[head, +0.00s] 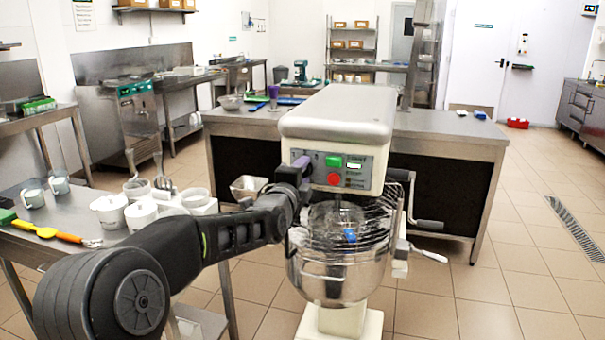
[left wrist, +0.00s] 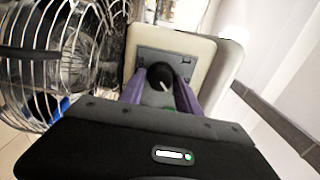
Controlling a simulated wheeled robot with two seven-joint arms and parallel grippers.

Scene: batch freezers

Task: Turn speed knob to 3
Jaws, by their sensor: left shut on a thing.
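The mixer (head: 340,115) stands in the middle of the head view, cream-coloured, with a green and a red button on its front panel. The speed knob (left wrist: 160,76) is round and black with a pale pointer mark, and shows in the left wrist view on the dark panel. My left gripper (head: 299,165) reaches the panel's left side and hides the knob in the head view. In the left wrist view its purple fingers (left wrist: 160,92) are on either side of the knob, shut on it. The number the pointer is at is too small to read. My right gripper is not in view.
A wire guard (head: 345,225) and steel bowl (head: 338,270) sit below the mixer head, close to my left arm. A crank handle (head: 428,224) sticks out to the right. A side table (head: 75,245) with white containers stands left. Open tiled floor lies right.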

